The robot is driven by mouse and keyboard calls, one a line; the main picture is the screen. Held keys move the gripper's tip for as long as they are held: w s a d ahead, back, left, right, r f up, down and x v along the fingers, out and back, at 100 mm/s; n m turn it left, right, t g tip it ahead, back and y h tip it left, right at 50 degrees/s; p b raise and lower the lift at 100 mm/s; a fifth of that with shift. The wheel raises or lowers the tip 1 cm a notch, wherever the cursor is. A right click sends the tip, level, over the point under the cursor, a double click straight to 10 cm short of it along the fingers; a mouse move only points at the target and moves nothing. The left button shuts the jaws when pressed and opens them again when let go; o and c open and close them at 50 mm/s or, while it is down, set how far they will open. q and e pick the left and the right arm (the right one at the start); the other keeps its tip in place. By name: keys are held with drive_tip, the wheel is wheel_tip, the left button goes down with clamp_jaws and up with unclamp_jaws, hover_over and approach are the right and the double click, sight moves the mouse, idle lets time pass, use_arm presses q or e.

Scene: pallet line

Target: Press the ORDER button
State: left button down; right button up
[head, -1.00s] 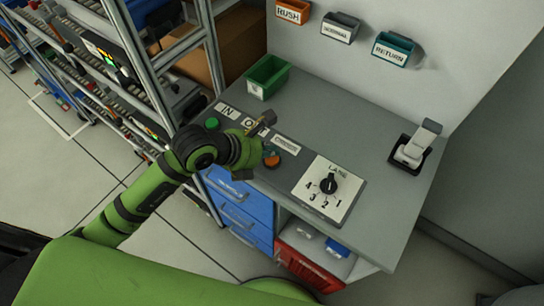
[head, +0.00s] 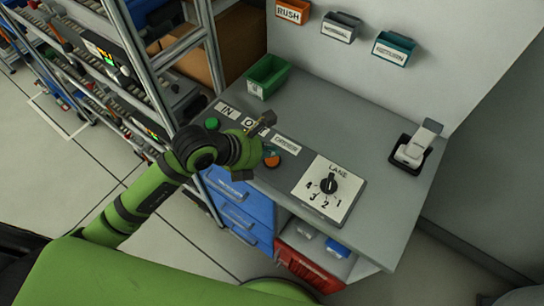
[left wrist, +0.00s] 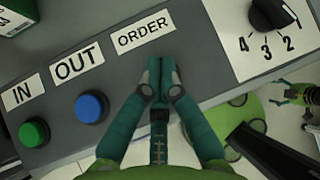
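The ORDER label (head: 286,145) is on the sloped panel at the desk's front edge. The orange button (head: 272,161) below it is partly covered by my left gripper (head: 268,151). In the left wrist view the ORDER label (left wrist: 146,33) is clear, but my left gripper's teal fingers (left wrist: 161,64) hide the button beneath it. Those fingertips are together, with nothing visible between them. I cannot tell whether they touch the button. A small green part of mine at the right of the left wrist view may be my right gripper (left wrist: 290,92); its state is unclear.
The green IN button (left wrist: 33,133) and blue OUT button (left wrist: 91,107) sit left of the fingers. The LANE dial (head: 329,186) is to the right. A green bin (head: 267,76) stands behind the panel. The desk's middle is clear.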

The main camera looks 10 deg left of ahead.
sight(270, 160)
use_arm(q)
drive_tip(key=shift+f, duration=0.35)
drive_tip(key=shift+f+b, duration=0.45)
drive_tip(key=shift+b, duration=0.1)
idle(0.3)
drive_tip(key=shift+r+p, duration=0.7)
drive_tip(key=shift+r, duration=0.2)
drive_tip(key=shift+r, duration=0.1)
wheel_tip(270, 160, up, 5)
drive_tip(key=p, duration=0.4)
idle(0.4)
idle(0.4)
